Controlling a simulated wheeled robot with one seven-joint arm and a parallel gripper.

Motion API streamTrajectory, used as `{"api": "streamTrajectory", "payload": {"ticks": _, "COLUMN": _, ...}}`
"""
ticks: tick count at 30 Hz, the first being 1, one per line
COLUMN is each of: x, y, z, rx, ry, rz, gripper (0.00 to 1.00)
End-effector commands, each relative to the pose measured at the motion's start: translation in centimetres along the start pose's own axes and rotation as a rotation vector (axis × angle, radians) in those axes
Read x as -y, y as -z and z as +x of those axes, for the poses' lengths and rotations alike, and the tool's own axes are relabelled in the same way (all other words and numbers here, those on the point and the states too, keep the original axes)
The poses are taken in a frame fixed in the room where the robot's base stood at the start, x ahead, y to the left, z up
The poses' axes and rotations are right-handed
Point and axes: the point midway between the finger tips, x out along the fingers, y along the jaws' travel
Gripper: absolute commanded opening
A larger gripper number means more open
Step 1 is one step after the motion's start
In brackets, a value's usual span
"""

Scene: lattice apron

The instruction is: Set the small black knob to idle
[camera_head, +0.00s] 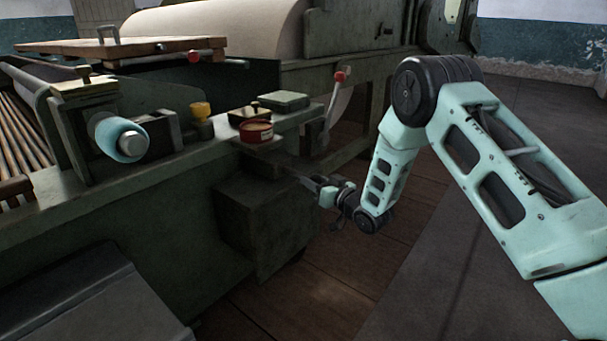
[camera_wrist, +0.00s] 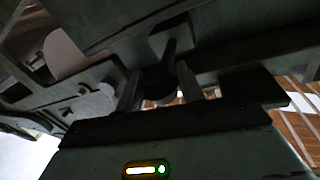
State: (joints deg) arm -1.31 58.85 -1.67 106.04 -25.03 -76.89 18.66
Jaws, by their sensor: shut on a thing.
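The small black knob (camera_wrist: 160,86) shows dark and dim in the wrist view, between the two fingers of my gripper (camera_wrist: 159,76). The fingers stand on either side of it and are shut on it. A dark narrow bar rises above the knob against a lighter patch. No idle mark or lettering can be read, so the knob's setting cannot be told. In the head view my gripper (camera_head: 303,179) reaches left to the machine's side, just below the ledge with the tins. The knob cannot be made out there.
A red-tipped lever (camera_head: 335,98) rises close to my arm. A dark box-shaped housing (camera_head: 265,225) juts out below. The floor at right is clear.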

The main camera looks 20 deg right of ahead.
Motion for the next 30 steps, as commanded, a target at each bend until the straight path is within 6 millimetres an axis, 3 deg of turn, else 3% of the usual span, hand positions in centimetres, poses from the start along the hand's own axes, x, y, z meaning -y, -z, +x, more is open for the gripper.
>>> {"api": "streamTrajectory", "payload": {"ticks": 3, "x": -0.3, "y": 0.1, "z": -1.5, "rx": 0.003, "ry": -0.003, "rz": 0.002, "gripper": 0.0}}
{"api": "streamTrajectory", "payload": {"ticks": 12, "x": -0.4, "y": -0.1, "z": -1.8, "rx": 0.003, "ry": -0.003, "rz": 0.001, "gripper": 0.0}}
{"api": "streamTrajectory", "payload": {"ticks": 13, "x": -0.4, "y": -0.1, "z": -1.9, "rx": 0.004, "ry": -0.003, "rz": 0.001, "gripper": 0.4}}
{"api": "streamTrajectory", "payload": {"ticks": 15, "x": -0.4, "y": -0.1, "z": -1.9, "rx": 0.004, "ry": -0.003, "rz": 0.001, "gripper": 0.58}}
{"api": "streamTrajectory", "payload": {"ticks": 25, "x": -0.4, "y": 0.0, "z": -1.9, "rx": 0.002, "ry": -0.002, "rz": 0.001, "gripper": 0.58}}
{"api": "streamTrajectory", "payload": {"ticks": 30, "x": -0.3, "y": 0.1, "z": -3.8, "rx": 0.004, "ry": -0.002, "rz": 0.002, "gripper": 0.58}}
